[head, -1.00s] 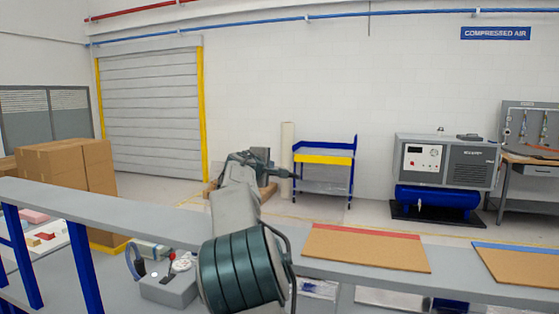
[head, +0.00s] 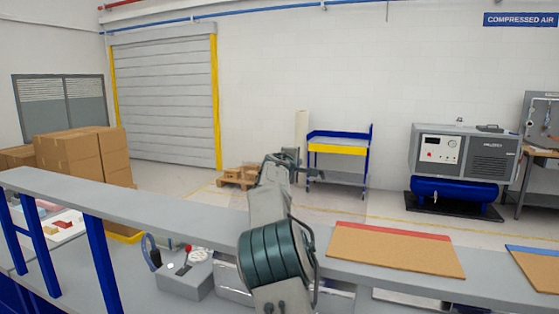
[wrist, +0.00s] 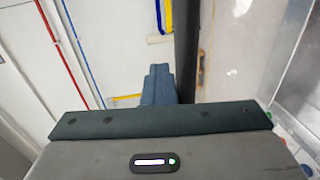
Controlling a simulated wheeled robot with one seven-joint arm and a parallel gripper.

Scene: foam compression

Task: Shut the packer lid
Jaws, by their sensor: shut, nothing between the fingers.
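My gripper (head: 292,162) is raised above the bench, in front of the far wall. In the wrist view its fingers (wrist: 160,85) are together, with nothing between them. A dark upright bar (wrist: 187,40) runs just right of the fingers; I cannot tell whether they touch. A pale, glassy panel (wrist: 303,85) stands at the right edge of the wrist view; I cannot tell whether it is the packer lid. In the head view, a metal box with pale panels (head: 338,298) on the bench may be the packer. My arm hides much of it, and no lid shows clearly.
A grey shelf (head: 130,206) on blue posts crosses in front, bearing a brown board with a red edge (head: 395,250). A grey device with a dial (head: 186,280) sits on the bench. Cartons (head: 80,155), a cart (head: 338,150) and a compressor (head: 462,155) stand beyond.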

